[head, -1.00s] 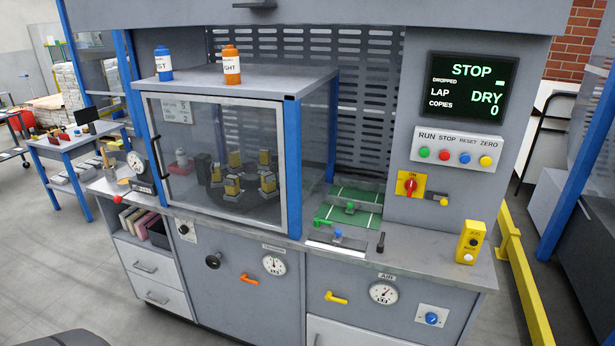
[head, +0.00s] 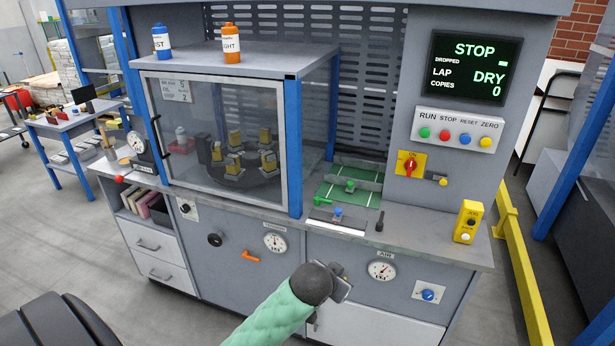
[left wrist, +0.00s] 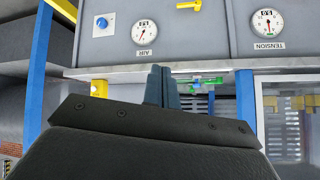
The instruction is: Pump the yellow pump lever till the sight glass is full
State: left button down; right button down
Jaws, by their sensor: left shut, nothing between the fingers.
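A yellow lever (left wrist: 190,5) shows at the top edge of the left wrist view, which is upside down, beside the AIR gauge (left wrist: 144,31). In the head view my left arm covers that lever's place on the cabinet front. My left gripper (left wrist: 161,70) is shut and empty; its fingers appear apart from the lever. In the head view its grey body (head: 340,285) is in front of the AIR panel, left of the gauge (head: 381,270). I cannot make out a sight glass in either view. My right gripper is not in view.
An orange lever (head: 250,256) and a TENSION gauge (head: 274,242) are on the panel to the left. A blue knob (head: 427,294) is on the right. The worktop edge (head: 420,253) juts out above. The display (head: 473,70) reads STOP, DRY and 0.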

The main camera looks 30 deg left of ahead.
pick_arm(q)
jog(key=w+a+r+t, duration=0.2)
jog(key=w+a+r, duration=0.2)
jog(key=w+r, duration=0.55)
jog(key=w+a+r+t+y, duration=0.1)
jog(key=w+a+r+t, duration=0.25)
jog(key=r, duration=1.05)
jog(key=w+a+r+t, duration=0.25)
jog(key=w+r, duration=0.55)
jog(key=r, duration=0.4)
jog(key=s+a+r+n+t+y, duration=0.1)
jog(key=a+r, duration=0.3)
jog(key=r, duration=0.9)
jog(key=s+a+r+n+t+y, duration=0.1)
jog(key=a+r, duration=0.4)
jog(key=r, duration=0.9)
jog(key=s+a+r+n+t+y, duration=0.1)
jog(key=s+a+r+t, duration=0.2)
jog(key=r, duration=1.1)
jog(key=shift+s+a+r+t, duration=0.15)
jog(key=shift+a+r+t, duration=0.1)
jog(key=shift+a+t, duration=0.35)
jog(key=shift+a, duration=0.1)
